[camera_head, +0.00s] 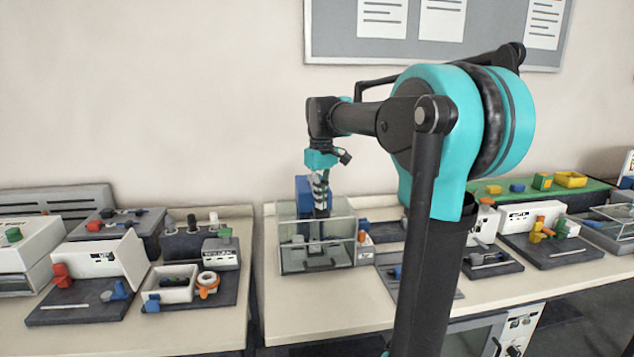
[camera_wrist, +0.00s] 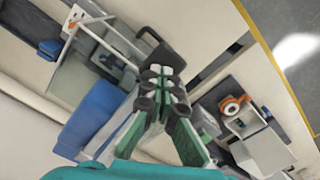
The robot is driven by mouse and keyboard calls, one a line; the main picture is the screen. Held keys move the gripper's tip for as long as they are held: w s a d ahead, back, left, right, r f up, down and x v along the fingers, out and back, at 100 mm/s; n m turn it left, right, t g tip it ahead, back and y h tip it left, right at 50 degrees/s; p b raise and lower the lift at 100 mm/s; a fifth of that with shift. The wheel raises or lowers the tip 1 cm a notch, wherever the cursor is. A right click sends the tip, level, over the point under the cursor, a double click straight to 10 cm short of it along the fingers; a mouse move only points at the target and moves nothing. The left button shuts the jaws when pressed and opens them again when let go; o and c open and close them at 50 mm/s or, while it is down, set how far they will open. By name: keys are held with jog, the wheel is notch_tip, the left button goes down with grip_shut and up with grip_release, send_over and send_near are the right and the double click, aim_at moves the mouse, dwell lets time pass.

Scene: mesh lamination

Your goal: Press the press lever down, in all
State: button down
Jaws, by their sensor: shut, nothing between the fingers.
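The press appears to be the blue upright body (camera_head: 303,192) at the back of a clear-walled box (camera_head: 345,237) on the middle table. In the wrist view the blue body (camera_wrist: 95,118) lies left of my fingers. My gripper (camera_head: 321,212) points down over the box, in front of the blue body. Its fingers are shut and empty, with the tips together in the wrist view (camera_wrist: 160,78). A dark handle-like part (camera_wrist: 165,47) shows just beyond the fingertips; I cannot tell whether it is the press lever or whether they touch it.
A clear wall (camera_wrist: 80,62) of the box stands close to my fingers. A small blue and white device (camera_head: 364,247) stands right of the box. The left table holds a white tray (camera_head: 167,285) and an orange tape roll (camera_head: 207,284). A gap separates the two tables.

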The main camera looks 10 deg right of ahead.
notch_tip(320, 180, up, 13)
jog(key=shift+r, duration=0.15)
dwell(1.3)
dwell(0.6)
